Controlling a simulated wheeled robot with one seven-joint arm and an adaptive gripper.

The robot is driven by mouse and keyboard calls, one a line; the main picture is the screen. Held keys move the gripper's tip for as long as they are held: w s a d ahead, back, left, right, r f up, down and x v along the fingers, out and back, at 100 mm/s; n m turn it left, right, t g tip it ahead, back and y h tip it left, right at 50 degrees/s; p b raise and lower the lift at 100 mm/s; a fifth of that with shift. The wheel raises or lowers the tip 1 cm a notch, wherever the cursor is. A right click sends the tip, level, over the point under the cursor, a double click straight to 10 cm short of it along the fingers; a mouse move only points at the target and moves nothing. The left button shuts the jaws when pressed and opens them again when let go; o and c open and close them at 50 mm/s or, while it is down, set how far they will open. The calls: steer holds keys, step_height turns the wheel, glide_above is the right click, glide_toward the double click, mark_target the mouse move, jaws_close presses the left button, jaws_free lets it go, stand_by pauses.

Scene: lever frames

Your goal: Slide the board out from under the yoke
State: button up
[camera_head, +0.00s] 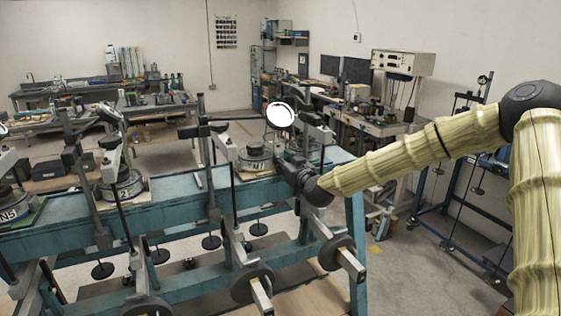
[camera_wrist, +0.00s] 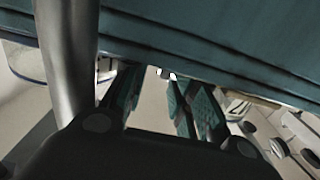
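Round cells labelled N1 (camera_head: 257,160), 2 (camera_head: 122,187) and N5 (camera_head: 12,207) stand on a long teal bench (camera_head: 175,200) below upright lever frames. A green-edged board (camera_head: 30,217) shows under N5; a pale plate shows under cell 2. I cannot tell which board the task means. My gripper (camera_head: 286,166) is at the bench's right end, beside the rightmost frames; its fingertips are hard to make out there. In the wrist view my gripper (camera_wrist: 153,82) has its fingers apart with a pale gap between them and nothing visibly held.
A grey post (camera_wrist: 68,60) stands close to the left of my gripper in the wrist view, and a teal beam (camera_wrist: 210,40) crosses above. Hanging weights (camera_head: 250,283) and lever arms stick out from the bench's front. Open floor (camera_head: 410,265) lies to the right.

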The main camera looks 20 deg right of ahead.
steer(key=shift+w+d+r, duration=0.1)
steer(key=shift+d+r, duration=0.1)
steer(key=shift+d, duration=0.25)
steer(key=shift+s+f, duration=0.2)
steer(key=shift+s, duration=0.25)
steer(key=s, duration=0.7)
steer(key=shift+a, duration=0.1)
steer(key=shift+s, duration=0.1)
